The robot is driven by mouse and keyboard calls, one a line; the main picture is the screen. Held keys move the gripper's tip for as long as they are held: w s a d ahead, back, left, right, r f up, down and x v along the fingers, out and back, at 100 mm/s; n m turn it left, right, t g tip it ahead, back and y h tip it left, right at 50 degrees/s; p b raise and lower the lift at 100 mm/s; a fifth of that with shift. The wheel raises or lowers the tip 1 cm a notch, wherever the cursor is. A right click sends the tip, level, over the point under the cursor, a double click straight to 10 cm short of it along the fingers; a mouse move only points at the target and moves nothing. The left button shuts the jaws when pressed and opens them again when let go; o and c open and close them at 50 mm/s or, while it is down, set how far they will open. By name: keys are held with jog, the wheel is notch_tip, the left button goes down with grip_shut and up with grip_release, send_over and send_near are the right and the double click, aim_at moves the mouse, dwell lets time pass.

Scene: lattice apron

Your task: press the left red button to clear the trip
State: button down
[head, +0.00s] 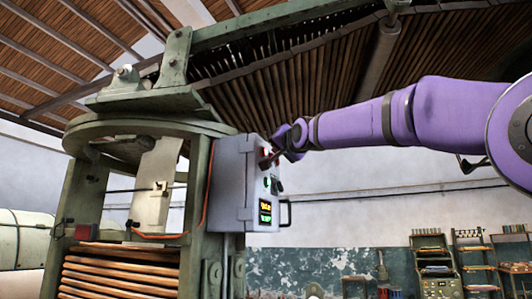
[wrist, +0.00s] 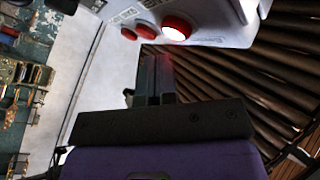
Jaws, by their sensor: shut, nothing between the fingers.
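A grey control box (head: 230,185) hangs on the green frame, with a red button (head: 266,151) near the top of its face. In the wrist view the panel (wrist: 215,22) shows a lit red button (wrist: 177,27), a darker red button (wrist: 146,29) and a smaller red one (wrist: 128,34). Which of these is the left one on the box I cannot tell. My gripper (head: 268,163) is shut and empty, close to the upper part of the panel. In the wrist view its fingertips (wrist: 156,50) lie just below the darker red button; contact is unclear.
A small lit display (head: 265,212) and a green button (head: 267,182) sit lower on the box, with a handle (head: 286,213) at its side. A green beam (head: 270,22) runs overhead. Shelves (head: 435,262) stand at the back right.

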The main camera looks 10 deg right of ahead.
jog(key=shift+a, duration=0.1)
dwell(0.6)
jog(key=shift+w+a, duration=0.25)
jog(key=shift+w+a, duration=0.3)
jog(key=shift+a, duration=0.1)
dwell(0.9)
jog(key=shift+d, duration=0.1)
jog(key=shift+s+d, duration=0.55)
jog(key=shift+d, duration=0.1)
dwell(0.3)
jog(key=shift+s+d, duration=0.75)
jog(key=shift+d, duration=0.25)
jog(key=shift+s+d, duration=0.75)
jog(key=shift+d, duration=0.25)
